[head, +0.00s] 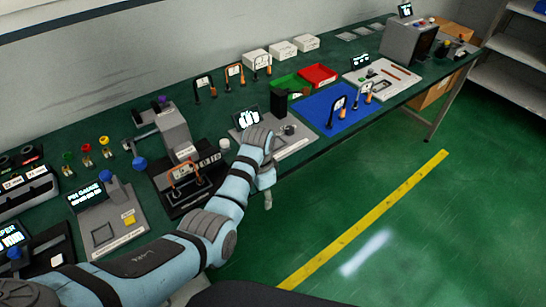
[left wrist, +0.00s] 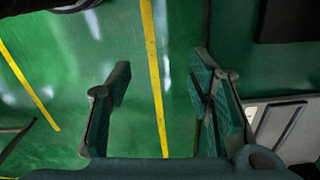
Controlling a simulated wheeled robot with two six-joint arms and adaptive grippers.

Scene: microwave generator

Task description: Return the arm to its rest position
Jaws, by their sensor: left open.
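My left arm comes in from the left in the head view and reaches over the front edge of the green bench (head: 310,153). Its wrist hides most of the left gripper (head: 268,200), which points down past the bench edge. In the left wrist view the left gripper (left wrist: 155,95) is open, its two fingers wide apart. Nothing is between the fingers; only green floor with a yellow line shows there. My right gripper is in neither view.
A black fixture with an orange-handled part (head: 186,190) and a grey plate with a small screen (head: 285,138) lie close to the arm. A blue mat (head: 325,103) is farther right. The green floor (head: 440,210) before the bench is clear.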

